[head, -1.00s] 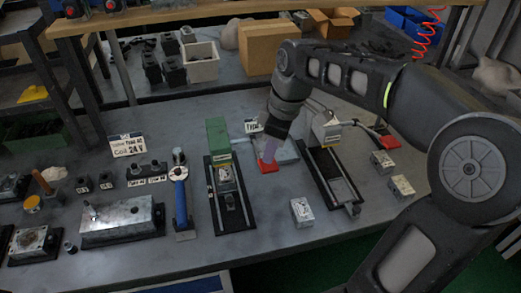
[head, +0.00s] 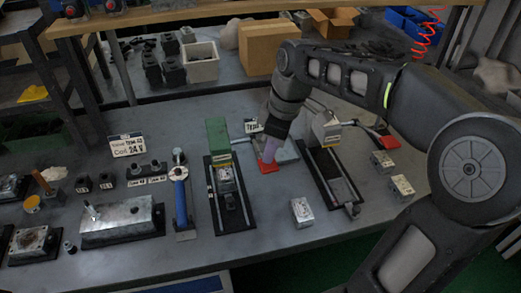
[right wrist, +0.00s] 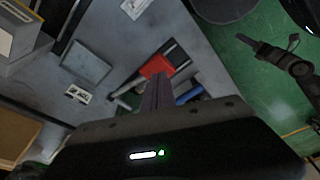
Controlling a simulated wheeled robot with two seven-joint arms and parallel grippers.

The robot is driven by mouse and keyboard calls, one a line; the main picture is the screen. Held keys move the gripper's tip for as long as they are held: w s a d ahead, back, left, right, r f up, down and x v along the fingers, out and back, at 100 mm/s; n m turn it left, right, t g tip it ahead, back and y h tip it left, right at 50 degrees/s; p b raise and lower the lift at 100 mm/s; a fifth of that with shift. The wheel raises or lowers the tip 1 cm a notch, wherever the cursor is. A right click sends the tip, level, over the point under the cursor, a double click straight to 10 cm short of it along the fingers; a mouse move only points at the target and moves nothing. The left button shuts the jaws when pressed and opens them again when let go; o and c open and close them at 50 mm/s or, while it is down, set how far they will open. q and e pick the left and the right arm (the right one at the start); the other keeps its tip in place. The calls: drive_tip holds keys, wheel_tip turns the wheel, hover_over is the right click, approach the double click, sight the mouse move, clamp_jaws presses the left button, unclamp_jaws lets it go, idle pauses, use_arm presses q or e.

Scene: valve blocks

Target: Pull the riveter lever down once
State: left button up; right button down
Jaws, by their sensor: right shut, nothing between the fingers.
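The green riveter (head: 217,135) stands on a black base in the middle of the bench. A red lever handle (head: 268,168) lies to its right; most of the lever's link to the machine is hard to make out. My right gripper (head: 268,158) points down at this red handle, with its purplish fingers shut and empty. In the head view the fingertips overlap the handle; I cannot tell whether they touch it. In the right wrist view the red handle (right wrist: 157,66) shows just beyond the fingertips (right wrist: 156,82). My left gripper is out of view.
A second press (head: 326,130) with its own red-ended lever (head: 390,142) stands to the right. A small metal block (head: 302,212) lies on the bench between the presses' front ends. A blue-handled tool (head: 181,205) is left of the riveter.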

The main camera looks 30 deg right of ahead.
drive_tip(key=shift+s+d+b+x, duration=0.1)
drive_tip(key=shift+s+b+x, duration=0.05)
drive_tip(key=shift+b+x, duration=0.65)
drive_tip(key=shift+s+d+b+x, duration=0.15)
drive_tip(key=shift+b+x, duration=0.4)
drive_tip(key=shift+x, duration=0.3)
drive_tip(key=shift+s+d+b+x, duration=0.1)
drive_tip(key=shift+b+x, duration=0.6)
drive_tip(key=shift+x, duration=0.15)
drive_tip(key=shift+s+d+f+b+x, duration=0.2)
drive_tip(key=shift+s+d+b+x, duration=0.5)
drive_tip(key=shift+b+x, duration=3.5)
drive_tip(key=w+a+r+p+v, duration=0.1)
drive_tip(key=w+a+p+v, duration=0.1)
drive_tip(key=p+v, duration=1.25)
hover_over(270, 167)
drive_tip(key=shift+w+d+r, duration=0.15)
drive_tip(key=shift+w+d, duration=0.05)
drive_tip(key=shift+w, duration=0.15)
drive_tip(key=shift+r, duration=0.55)
drive_tip(key=shift+f, duration=0.1)
